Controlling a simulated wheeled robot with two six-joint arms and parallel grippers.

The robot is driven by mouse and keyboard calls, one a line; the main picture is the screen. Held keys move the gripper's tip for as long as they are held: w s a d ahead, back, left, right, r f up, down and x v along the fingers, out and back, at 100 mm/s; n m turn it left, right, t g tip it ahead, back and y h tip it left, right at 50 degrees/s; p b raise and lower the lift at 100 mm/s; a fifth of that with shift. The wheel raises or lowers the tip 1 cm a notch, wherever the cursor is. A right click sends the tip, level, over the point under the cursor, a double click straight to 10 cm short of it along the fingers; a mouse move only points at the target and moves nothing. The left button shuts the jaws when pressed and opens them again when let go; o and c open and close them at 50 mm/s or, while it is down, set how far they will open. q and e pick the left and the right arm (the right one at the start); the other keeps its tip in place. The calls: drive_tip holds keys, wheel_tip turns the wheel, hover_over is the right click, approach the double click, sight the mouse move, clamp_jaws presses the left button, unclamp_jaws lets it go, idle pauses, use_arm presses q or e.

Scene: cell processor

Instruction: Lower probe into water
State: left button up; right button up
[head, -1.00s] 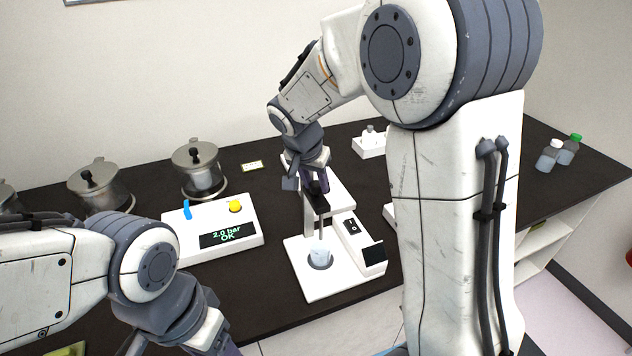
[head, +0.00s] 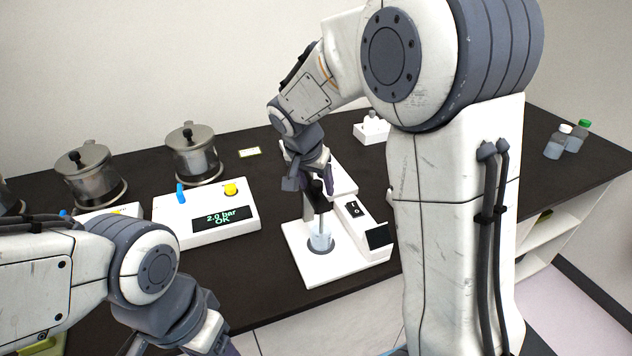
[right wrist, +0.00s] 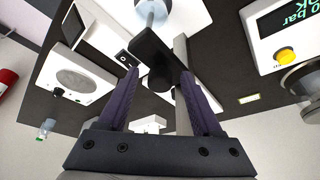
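The white probe stand (head: 310,270) stands on the dark bench. Its black probe arm (head: 320,205) sits low over a clear beaker of water (head: 320,240). The thin metal probe reaches down into the beaker; its tip is hard to make out. My right gripper (head: 318,182) is at the black knob on top of the arm. In the right wrist view its purple fingers (right wrist: 158,78) stand apart, one on each side of the knob (right wrist: 162,82), with gaps visible. My left gripper (head: 222,348) is at the bottom edge, mostly cut off, away from the stand.
A white control box (head: 205,218) reading "2.0 bar OK", with a yellow button and blue lever, lies left of the stand. Metal pots (head: 195,155) stand behind it. Bottles (head: 558,142) are at the far right. Dark bench between box and stand is clear.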

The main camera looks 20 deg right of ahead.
drive_tip(key=shift+r, duration=0.1)
drive_tip(key=b+v, duration=0.1)
drive_tip(key=v, duration=0.9)
drive_tip(key=shift+r, duration=0.2)
drive_tip(key=shift+s, duration=0.1)
